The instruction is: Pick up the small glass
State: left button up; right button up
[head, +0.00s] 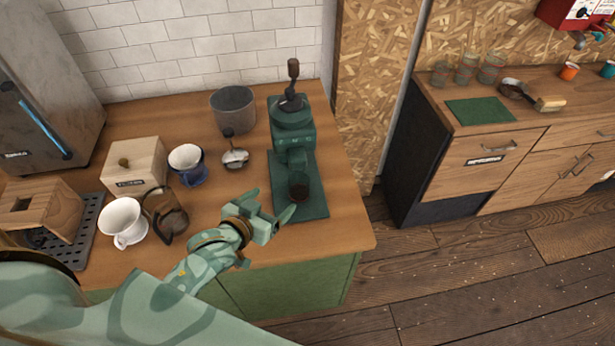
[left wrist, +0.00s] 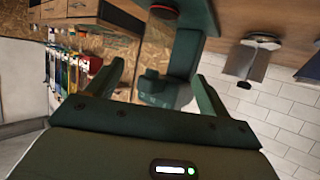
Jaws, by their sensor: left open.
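A small glass (head: 299,188) with dark brown contents appears to stand upright on the base of the green grinder (head: 292,135), below its head. In the left wrist view, which is upside down, a dark round thing with a reddish rim (left wrist: 163,12) near the top edge seems to be this glass. My left gripper (head: 270,205) is open and empty, just in front and left of the glass, apart from it. Its two fingers also show in the left wrist view (left wrist: 158,72), with the grinder (left wrist: 186,50) beyond them. My right gripper is not in view.
A glass server (head: 165,214), a white cup (head: 122,221), a blue-white dripper (head: 187,165), a wooden box (head: 135,164) and a grey canister (head: 233,109) stand left of the grinder. Other clear glasses (head: 467,68) are on the far counter. The counter's front right corner is clear.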

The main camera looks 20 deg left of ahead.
pick_arm(q)
jog(key=b, duration=0.1)
send_near(304, 176)
jog(key=b+x, duration=0.1)
jog(key=x, duration=0.2)
jog(key=shift+w+a+f, duration=0.1)
jog(key=shift+w+a, duration=0.05)
jog(key=shift+w, duration=0.15)
jog(key=shift+w+f, duration=0.1)
jog(key=shift+w, duration=0.1)
jog(key=shift+w+f, duration=0.1)
jog(key=shift+w, duration=0.15)
jog(key=x, duration=0.2)
jog(key=b+x, duration=0.1)
jog(key=x, duration=0.1)
jog(key=shift+w+d+f+b, duration=0.2)
jog(key=shift+d+f+b, duration=0.05)
jog(key=shift+b, duration=0.05)
jog(key=shift+r, duration=0.1)
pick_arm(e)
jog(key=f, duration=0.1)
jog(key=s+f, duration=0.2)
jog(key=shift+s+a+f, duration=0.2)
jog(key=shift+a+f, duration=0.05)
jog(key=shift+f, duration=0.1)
